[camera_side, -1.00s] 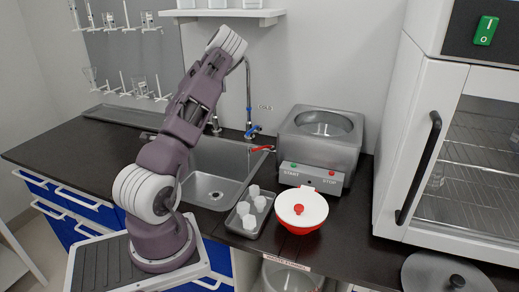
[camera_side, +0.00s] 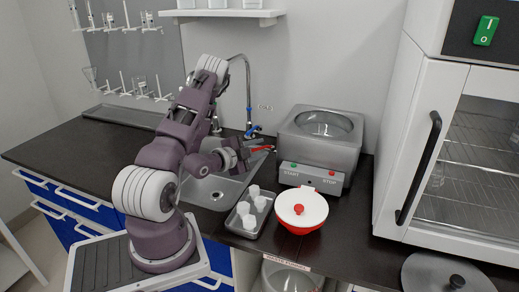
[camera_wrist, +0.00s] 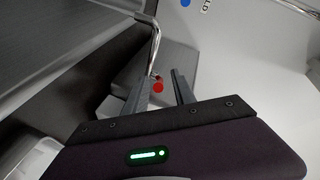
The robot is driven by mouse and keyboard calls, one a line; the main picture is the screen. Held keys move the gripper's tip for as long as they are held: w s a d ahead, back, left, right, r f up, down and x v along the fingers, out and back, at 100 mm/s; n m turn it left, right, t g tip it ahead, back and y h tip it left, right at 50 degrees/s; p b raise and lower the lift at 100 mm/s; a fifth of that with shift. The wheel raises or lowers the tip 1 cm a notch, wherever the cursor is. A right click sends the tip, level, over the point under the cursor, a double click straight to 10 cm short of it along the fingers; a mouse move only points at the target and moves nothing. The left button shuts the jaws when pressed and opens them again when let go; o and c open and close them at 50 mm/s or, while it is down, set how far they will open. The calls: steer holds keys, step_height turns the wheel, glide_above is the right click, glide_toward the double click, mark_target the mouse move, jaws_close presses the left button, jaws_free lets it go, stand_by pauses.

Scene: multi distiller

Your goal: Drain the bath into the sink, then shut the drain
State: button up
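The bath (camera_side: 335,157) is a metal box with a round well, standing right of the sink; its liquid level is hard to tell. The sink (camera_side: 207,193) is partly hidden behind my arm. A red drain handle (camera_side: 262,148) sits between bath and sink, at the sink's right back edge, partly covered by my fingers. My gripper (camera_side: 267,149) is at this handle, pointing right. In the wrist view, my open gripper (camera_wrist: 159,80) has a finger on each side of a small red end (camera_wrist: 157,87), with gaps visible; contact is not clear.
A tall faucet (camera_side: 248,90) with a blue handle (camera_side: 253,130) rises behind the sink. A tray of white cups (camera_side: 240,226) and a red bowl with white lid (camera_side: 301,212) stand in front. A white oven cabinet (camera_side: 405,170) stands at right.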

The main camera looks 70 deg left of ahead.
steer(key=shift+w+a, duration=0.15)
steer(key=shift+w, duration=0.2)
steer(key=shift+c, duration=0.4)
jaws_close()
stand_by(0.9)
